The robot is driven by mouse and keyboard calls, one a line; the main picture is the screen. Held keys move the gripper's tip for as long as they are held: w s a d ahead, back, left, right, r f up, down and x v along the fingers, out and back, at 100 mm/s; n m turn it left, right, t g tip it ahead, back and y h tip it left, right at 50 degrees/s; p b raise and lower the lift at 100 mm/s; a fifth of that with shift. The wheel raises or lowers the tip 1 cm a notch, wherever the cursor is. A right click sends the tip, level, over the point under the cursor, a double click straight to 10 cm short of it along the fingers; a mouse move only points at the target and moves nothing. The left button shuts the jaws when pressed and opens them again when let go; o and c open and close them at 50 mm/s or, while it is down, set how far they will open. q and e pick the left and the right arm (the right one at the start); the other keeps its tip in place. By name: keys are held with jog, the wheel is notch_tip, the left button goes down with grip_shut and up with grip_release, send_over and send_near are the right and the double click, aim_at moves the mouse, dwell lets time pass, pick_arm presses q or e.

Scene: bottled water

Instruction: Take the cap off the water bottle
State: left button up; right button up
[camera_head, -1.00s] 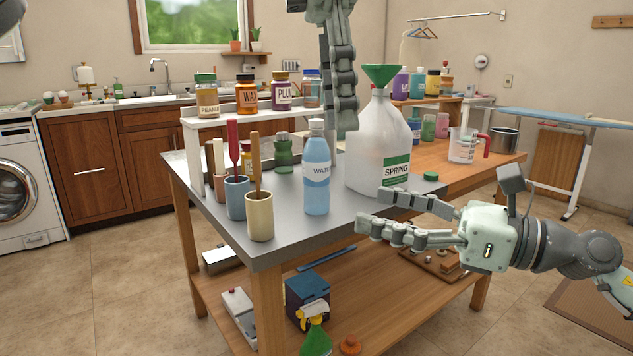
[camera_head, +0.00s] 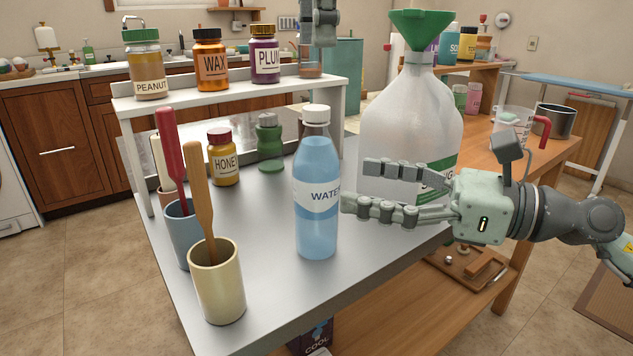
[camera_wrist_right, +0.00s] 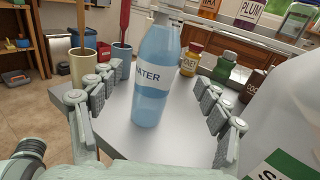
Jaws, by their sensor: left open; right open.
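The water bottle (camera_head: 317,220) stands upright on the grey metal table top, blue with a white label. Its white cap (camera_head: 316,114) is on. My right gripper (camera_head: 352,186) is open, just right of the bottle at label height. In the right wrist view the bottle (camera_wrist_right: 153,85) stands between the spread fingers of that gripper (camera_wrist_right: 150,100), and I see no finger closed on it. My left gripper (camera_head: 319,35) is open, high at the top edge of the head view, behind and above the bottle; only its lower end shows.
A large jug (camera_head: 405,130) with a green funnel stands close behind my right gripper. A cream cup (camera_head: 218,285) and a blue cup (camera_head: 182,232) with utensils stand left of the bottle. A honey jar (camera_head: 223,160) and a white shelf (camera_head: 240,93) with jars are behind.

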aim_at(316, 176)
pick_arm(q)
jog(key=shift+s, duration=0.2)
pick_arm(e)
jog(key=x, duration=0.7)
jog(key=shift+s+r, duration=0.1)
jog(key=shift+s, duration=0.1)
grip_shut()
